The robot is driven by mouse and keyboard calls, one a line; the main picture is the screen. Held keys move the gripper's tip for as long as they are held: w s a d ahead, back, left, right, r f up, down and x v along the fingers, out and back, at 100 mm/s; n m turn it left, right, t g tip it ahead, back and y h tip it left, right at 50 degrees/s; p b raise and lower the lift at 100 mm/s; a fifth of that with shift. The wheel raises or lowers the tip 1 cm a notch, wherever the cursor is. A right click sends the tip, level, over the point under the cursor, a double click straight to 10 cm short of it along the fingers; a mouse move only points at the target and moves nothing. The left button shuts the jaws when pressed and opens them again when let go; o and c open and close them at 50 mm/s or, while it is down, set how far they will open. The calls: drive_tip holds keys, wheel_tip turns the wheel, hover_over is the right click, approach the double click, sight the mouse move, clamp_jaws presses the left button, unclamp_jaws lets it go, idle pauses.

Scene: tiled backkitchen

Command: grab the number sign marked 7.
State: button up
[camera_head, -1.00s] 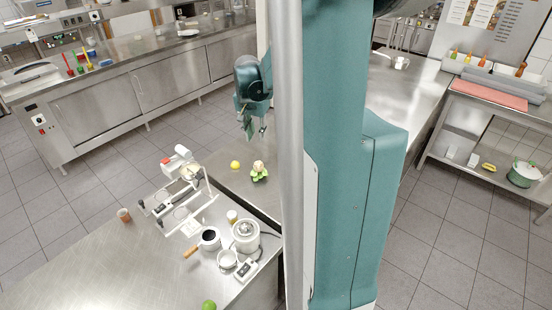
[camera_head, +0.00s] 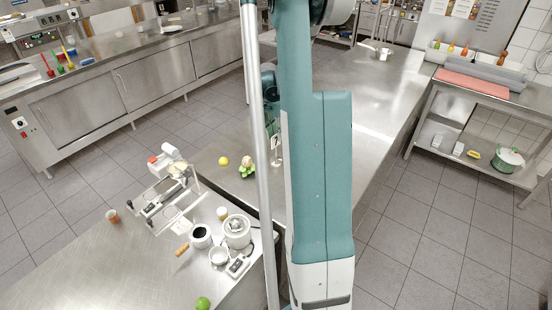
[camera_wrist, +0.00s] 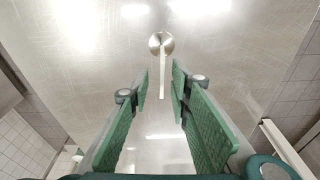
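A thin metal stand with a round base (camera_wrist: 161,43) is on the steel counter in the wrist view. It looks like a number sign seen from above and almost edge-on; no 7 can be read. A slim upright piece, probably the same stand, shows in the head view (camera_head: 277,160) beside my column. My gripper (camera_wrist: 160,80) is open, with its green fingers on either side of the narrow upright part and clear gaps on both sides. In the head view my gripper is mostly hidden behind my column.
A yellow ball (camera_head: 223,160) and a green-leaved figure (camera_head: 247,165) are on the counter to the left of the stand. A juicer (camera_head: 237,231), cups and a pan crowd the near counter. The steel surface around the stand is mostly bare in the wrist view.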

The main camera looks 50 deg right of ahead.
sight(277, 145)
idle(0.3)
drive_tip(key=shift+d+f, duration=0.2)
drive_tip(key=shift+f, duration=1.1)
drive_tip(key=shift+w+d+f+p, duration=0.1)
drive_tip(key=shift+d+f+p, duration=0.1)
drive_tip(key=shift+f, duration=1.1)
drive_tip(key=shift+d+f+p, duration=0.2)
drive_tip(key=shift+f, duration=1.05)
drive_tip(key=shift+c, duration=0.4)
clamp_jaws()
